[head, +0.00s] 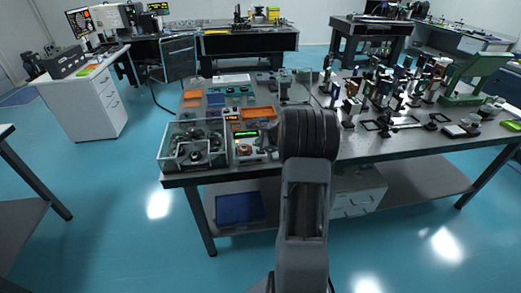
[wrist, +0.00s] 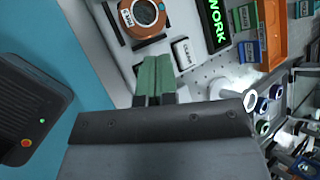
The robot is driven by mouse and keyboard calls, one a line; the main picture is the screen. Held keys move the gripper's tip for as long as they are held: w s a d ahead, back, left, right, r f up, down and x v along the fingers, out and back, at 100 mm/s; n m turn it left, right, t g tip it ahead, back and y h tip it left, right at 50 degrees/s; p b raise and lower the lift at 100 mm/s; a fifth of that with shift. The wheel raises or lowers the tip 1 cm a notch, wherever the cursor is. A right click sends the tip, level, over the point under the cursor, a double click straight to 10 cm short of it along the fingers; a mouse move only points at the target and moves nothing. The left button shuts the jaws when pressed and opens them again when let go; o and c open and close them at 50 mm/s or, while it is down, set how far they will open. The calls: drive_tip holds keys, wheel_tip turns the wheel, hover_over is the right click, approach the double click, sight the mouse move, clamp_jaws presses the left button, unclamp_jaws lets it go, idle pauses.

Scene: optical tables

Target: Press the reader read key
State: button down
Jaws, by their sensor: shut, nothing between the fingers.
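A pale instrument panel (wrist: 215,68) fills the upper middle of the wrist view. It carries a green lit display reading WORK (wrist: 216,24), a round dial with an orange-brown surround (wrist: 146,14) and a small white key or label (wrist: 183,54) with dark lettering. I cannot tell which part, if any, is the reader's read key. My gripper (wrist: 157,66) is shut and empty, its green fingers together over the panel near the white key. Contact cannot be told. In the head view the panel (head: 251,142) sits at the table's front, left of my arm, which hides my gripper.
A clear glass-sided enclosure (head: 176,151) stands left of the panel on the optical table (head: 400,145). Orange trays (head: 259,113) lie behind it. Crowded optics mounts (head: 384,90) stand to the right. The blue floor is open in front.

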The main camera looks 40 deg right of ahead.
drive_tip(key=shift+r, duration=0.15)
drive_tip(key=shift+r+p, duration=1.9)
drive_tip(key=shift+r, duration=0.45)
